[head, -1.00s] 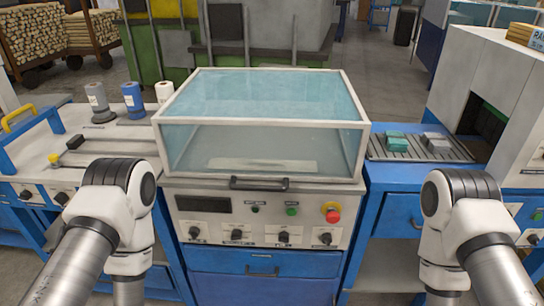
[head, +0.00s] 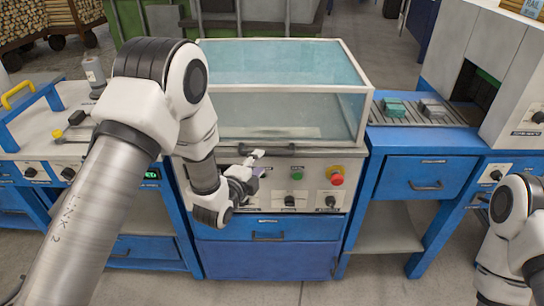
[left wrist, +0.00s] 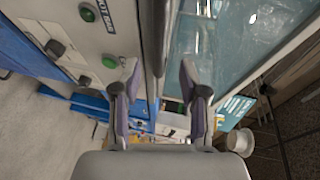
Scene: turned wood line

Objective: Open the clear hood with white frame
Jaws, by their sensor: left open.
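The clear hood with its white frame (head: 367,105) is shut on the machine, in the middle of the head view. Its dark bar handle (head: 277,150) lies along the lower front edge. My left gripper (head: 257,163) is open at the handle's left part, in front of the panel. In the left wrist view, the open fingers of my left gripper (left wrist: 158,70) lie on either side of the dark handle (left wrist: 153,35), with gaps to it. The hood's clear pane (left wrist: 225,35) fills the upper right there. My left arm hides the hood's left side in the head view. My right gripper is out of view.
Below the handle, the front panel holds a green button (head: 297,175), a red stop button (head: 337,176) and black knobs. A roller conveyor (head: 455,115) with small blocks stands to the right. A blue bench (head: 50,125) stands left.

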